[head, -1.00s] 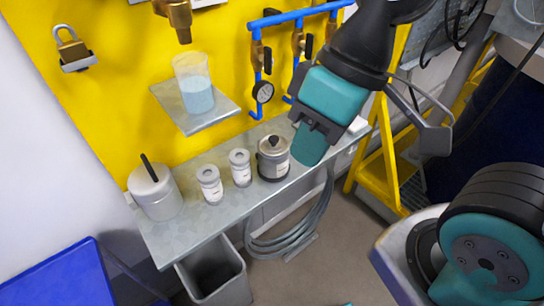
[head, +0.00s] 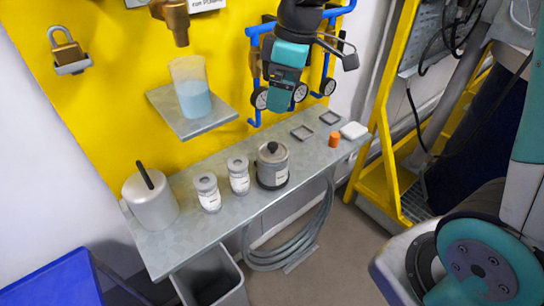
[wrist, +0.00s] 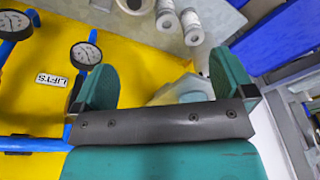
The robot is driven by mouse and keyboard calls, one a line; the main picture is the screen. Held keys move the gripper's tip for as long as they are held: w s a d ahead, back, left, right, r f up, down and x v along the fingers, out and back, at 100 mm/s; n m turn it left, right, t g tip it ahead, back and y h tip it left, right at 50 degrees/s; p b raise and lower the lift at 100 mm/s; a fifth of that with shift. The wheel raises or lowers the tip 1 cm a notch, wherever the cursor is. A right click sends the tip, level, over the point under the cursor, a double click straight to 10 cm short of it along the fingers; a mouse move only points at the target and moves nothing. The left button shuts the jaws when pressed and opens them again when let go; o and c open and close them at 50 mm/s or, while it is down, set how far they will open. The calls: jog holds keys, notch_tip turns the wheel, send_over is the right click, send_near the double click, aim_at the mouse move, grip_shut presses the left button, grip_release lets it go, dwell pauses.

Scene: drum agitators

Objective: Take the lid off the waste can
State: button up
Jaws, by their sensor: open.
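A grey can with a dark round-knobbed lid (head: 272,150) stands upright on the metal shelf (head: 235,205); its label and dark base show. The lid sits on the can. Part of what looks like this can shows at the top edge of the wrist view (wrist: 135,5). My gripper (head: 284,98) is above and behind the can in the head view, in front of the blue pipes and gauges. It is apart from the can. In the wrist view its two green fingers (wrist: 165,82) are spread, with nothing held between them.
Two white jars (head: 207,193) (head: 238,175) stand left of the can, then a canister with a black stick (head: 150,198). A beaker of blue liquid (head: 190,90) stands on a small upper shelf. An orange cap (head: 334,139) lies right. An open bin (head: 213,283) is below.

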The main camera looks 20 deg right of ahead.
jog(key=w+d+f, duration=0.2)
jog(key=w, duration=0.1)
jog(key=p, duration=0.2)
send_over(273, 144)
jog(key=shift+n, duration=0.4)
jog(key=f, duration=1)
jog(key=shift+s+d+f, duration=0.1)
jog(key=shift+s+f, duration=0.25)
jog(key=shift+f, duration=0.05)
jog(key=shift+w+f+p, duration=0.15)
jog(key=shift+f+p, duration=0.5)
jog(key=shift+f, duration=0.9)
jog(key=shift+w+f+p, duration=0.15)
jog(key=shift+f+p, duration=0.5)
jog(key=shift+f, duration=0.85)
jog(key=c, duration=0.7)
